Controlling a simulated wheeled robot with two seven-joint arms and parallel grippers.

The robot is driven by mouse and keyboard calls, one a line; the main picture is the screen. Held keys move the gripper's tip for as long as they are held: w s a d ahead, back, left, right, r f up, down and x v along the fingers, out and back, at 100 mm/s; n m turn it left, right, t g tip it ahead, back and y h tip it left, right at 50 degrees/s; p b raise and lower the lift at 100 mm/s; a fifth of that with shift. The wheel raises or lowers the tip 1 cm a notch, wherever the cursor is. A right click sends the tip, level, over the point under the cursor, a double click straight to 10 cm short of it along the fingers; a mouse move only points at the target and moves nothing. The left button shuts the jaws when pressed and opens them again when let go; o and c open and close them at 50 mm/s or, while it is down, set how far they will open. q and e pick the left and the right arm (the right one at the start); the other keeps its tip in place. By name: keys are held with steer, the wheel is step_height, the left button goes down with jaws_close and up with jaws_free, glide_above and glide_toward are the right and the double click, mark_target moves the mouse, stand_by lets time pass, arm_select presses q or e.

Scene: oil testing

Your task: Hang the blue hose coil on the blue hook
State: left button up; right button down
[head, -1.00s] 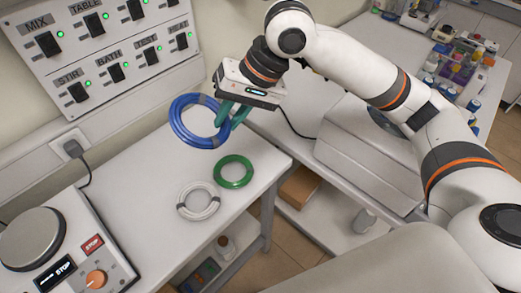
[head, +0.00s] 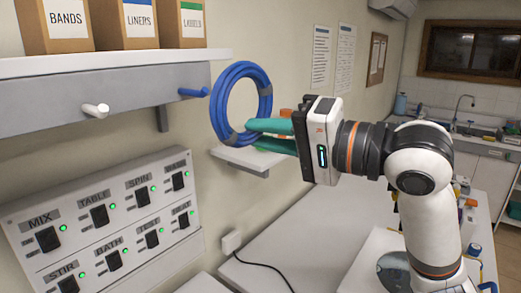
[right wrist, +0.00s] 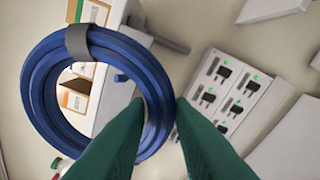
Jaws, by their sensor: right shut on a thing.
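The blue hose coil (head: 265,88) hangs upright in the air, gripped at its lower right. My right gripper (head: 257,134) is shut on it with green fingers. The coil also fills the left of the right wrist view (right wrist: 40,95), with a dark band at its top. The blue hook (head: 193,92) sticks out from the grey rail. Its tip lies just left of the coil's left edge in the head view. In the right wrist view a small blue piece, apparently the hook (right wrist: 121,78), shows through the coil's opening. My left gripper is not in view.
A white hook (head: 96,109) sticks out of the same rail (head: 40,105) further left. Boxes (head: 124,22) stand on the shelf above. A switch panel (head: 100,215) is on the wall below. A small wall shelf (head: 243,160) sits behind the coil.

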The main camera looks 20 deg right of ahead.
steer(key=shift+w+a, duration=0.3)
steer(key=shift+w, duration=0.1)
steer(key=f+x, duration=0.1)
steer(key=x, duration=0.7)
steer(key=shift+w+d+f+b, duration=0.2)
steer(key=shift+w+b, duration=0.1)
steer(key=shift+w, duration=0.2)
steer(key=shift+f, duration=0.1)
stand_by(0.4)
steer(key=c, duration=1.2)
jaws_free()
steer(key=shift+o, duration=0.2)
